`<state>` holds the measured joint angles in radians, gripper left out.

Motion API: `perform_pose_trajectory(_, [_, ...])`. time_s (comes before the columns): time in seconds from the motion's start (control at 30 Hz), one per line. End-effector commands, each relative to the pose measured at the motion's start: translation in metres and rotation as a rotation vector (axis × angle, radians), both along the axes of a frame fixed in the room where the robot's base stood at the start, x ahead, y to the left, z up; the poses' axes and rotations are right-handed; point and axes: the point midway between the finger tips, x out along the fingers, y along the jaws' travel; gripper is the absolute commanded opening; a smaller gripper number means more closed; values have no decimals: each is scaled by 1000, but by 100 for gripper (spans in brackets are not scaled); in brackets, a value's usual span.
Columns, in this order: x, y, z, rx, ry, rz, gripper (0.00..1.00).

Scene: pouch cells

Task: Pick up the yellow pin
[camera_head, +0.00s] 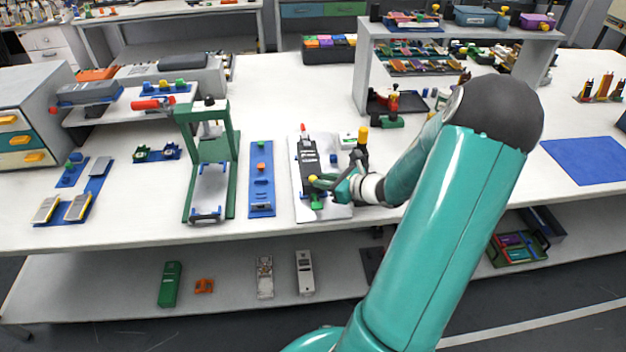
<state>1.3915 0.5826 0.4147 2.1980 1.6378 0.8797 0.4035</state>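A small yellow piece (313,178), which may be the yellow pin, shows at the near end of a dark device (309,158) on a white plate (341,212). My gripper (322,183) reaches in from the right at that end, its fingertips beside or around the yellow piece. At this size I cannot tell whether the fingers are open or shut, or whether they touch it. A green part (317,202) shows just below. Another yellow-topped upright piece (362,135) stands just behind my wrist.
A green press frame (233,150) with a red handle and a blue strip (262,190) stand to the left. A raised shelf (361,75) with trays is behind. A blue mat (588,160) lies bare at right. The table's front edge is close to my gripper.

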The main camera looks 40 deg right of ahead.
Motion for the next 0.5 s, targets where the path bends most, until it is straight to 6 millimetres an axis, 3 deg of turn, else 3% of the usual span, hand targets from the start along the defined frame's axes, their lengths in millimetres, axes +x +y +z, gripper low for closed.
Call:
perform_pose_trajectory(0.2, [24, 6, -10, 2, 0, 0, 22])
perform_pose_trajectory(0.43, [26, 8, -11, 3, 4, 3, 22])
perform_pose_trajectory(0.5, [26, 8, -12, 3, 4, 4, 5])
